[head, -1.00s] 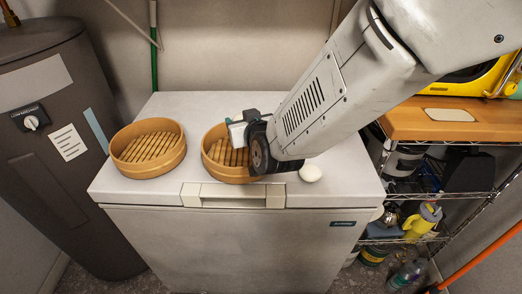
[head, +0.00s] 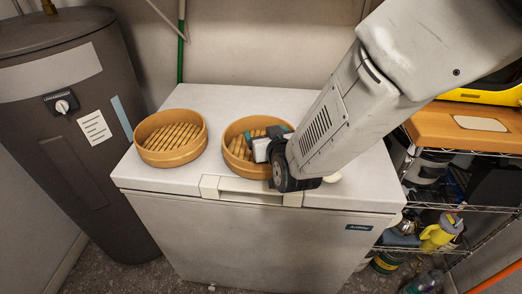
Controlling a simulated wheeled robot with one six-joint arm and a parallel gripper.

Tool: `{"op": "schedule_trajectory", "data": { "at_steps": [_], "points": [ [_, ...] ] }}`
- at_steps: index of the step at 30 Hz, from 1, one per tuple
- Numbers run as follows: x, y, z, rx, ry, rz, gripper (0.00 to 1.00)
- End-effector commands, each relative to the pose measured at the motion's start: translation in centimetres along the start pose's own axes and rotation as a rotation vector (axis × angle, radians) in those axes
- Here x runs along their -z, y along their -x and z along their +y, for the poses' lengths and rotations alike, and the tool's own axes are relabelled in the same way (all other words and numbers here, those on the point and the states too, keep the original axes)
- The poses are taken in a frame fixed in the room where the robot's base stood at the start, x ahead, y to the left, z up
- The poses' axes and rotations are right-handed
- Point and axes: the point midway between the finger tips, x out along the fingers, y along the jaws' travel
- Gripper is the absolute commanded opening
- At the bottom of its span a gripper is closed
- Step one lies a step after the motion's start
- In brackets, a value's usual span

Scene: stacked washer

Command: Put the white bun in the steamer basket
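The white bun (head: 333,177) lies on the white chest top, just right of my arm's wrist. It is partly hidden by my arm. One round wooden steamer basket (head: 203,142) stands at the left of the top, open and empty, with slats in its floor. A second steamer basket (head: 229,159) stands to its right, partly covered by my gripper and wrist. My gripper (head: 264,146) is above the right part of this second basket, to the left of the bun and apart from it. Its fingers are small and partly hidden, so its opening is unclear.
The white chest (head: 240,240) bears both baskets, and its top is clear behind them. A dark grey tank (head: 80,150) stands close at the left. A wire shelf with a wooden top (head: 465,135) and several bottles stands at the right.

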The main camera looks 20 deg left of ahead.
Motion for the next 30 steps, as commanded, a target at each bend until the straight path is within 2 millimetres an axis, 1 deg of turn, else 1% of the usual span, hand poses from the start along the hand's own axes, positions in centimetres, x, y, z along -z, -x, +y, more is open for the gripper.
{"op": "schedule_trajectory", "data": {
  "at_steps": [7,10,14,18,21,25,30],
  "points": [
    [0.0,0.0,0.0,0.0,0.0,-0.001,0.8],
    [0.0,0.5,0.0,0.0,0.0,0.0,0.8],
    [0.1,2.4,0.0,0.0,0.0,0.0,0.8],
    [0.1,4.9,0.0,0.001,0.001,0.001,0.8],
    [0.0,6.3,0.0,0.001,0.0,0.0,0.8],
    [0.0,7.5,0.0,0.0,0.0,-0.001,0.8],
    [0.0,7.8,0.0,0.0,0.0,0.0,0.8]
  ]
}}
